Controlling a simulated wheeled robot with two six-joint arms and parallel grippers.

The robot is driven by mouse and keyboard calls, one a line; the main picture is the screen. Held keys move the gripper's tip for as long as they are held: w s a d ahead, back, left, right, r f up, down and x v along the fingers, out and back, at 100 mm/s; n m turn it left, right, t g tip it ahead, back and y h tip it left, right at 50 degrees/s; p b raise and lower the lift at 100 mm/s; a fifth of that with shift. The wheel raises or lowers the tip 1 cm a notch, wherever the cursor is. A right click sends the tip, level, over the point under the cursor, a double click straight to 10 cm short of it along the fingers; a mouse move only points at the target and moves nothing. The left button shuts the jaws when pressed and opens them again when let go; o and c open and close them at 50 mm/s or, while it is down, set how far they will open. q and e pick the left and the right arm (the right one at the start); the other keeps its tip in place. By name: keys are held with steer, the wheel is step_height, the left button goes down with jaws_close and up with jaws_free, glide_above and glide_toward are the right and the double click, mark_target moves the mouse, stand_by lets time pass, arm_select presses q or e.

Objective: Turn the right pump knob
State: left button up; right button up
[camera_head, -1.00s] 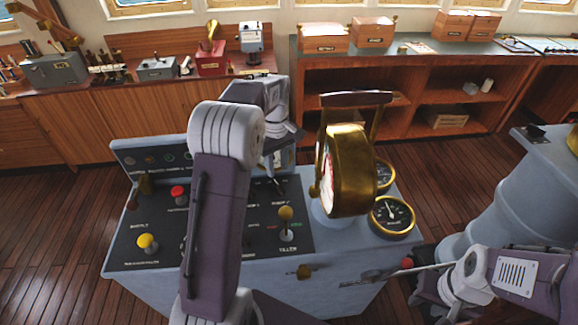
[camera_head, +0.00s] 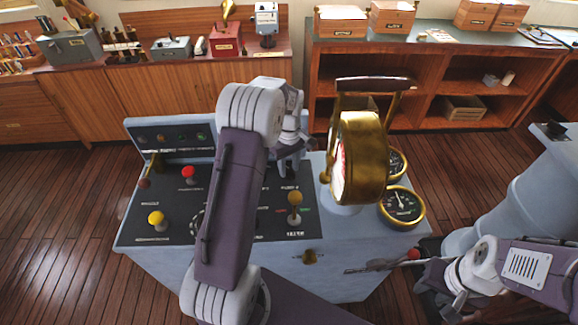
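The blue-grey console (camera_head: 222,262) stands in front of me with a dark control panel (camera_head: 178,240) on top. My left arm crosses in front of the panel. My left gripper (camera_head: 288,168) points down at the panel's back right part, above a printed label whose text is too small to read surely. The right pump knob cannot be made out; the gripper and arm cover that area. Whether the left fingers are open or shut does not show.
A yellow-topped lever (camera_head: 295,199) stands just in front of the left gripper. A brass telegraph (camera_head: 360,160) rises to its right, beside two round gauges (camera_head: 402,204). A red knob (camera_head: 188,173) and a yellow knob (camera_head: 156,218) are on the panel's left.

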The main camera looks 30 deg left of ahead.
arm_select(q)
steer(key=shift+w, duration=0.15)
jaws_close()
steer(key=shift+m, duration=0.3)
steer(key=shift+r+m+p, duration=0.15)
steer(key=shift+m+p, duration=0.7)
steer(key=shift+m, duration=0.15)
steer(key=m+p, duration=0.1)
steer(key=m, duration=0.1)
steer(key=shift+m, duration=0.3)
steer(key=m+p, duration=0.1)
steer(key=m, duration=0.2)
steer(key=shift+p, duration=0.3)
steer(key=shift+m+p, duration=0.45)
steer(key=shift+m, duration=1.65)
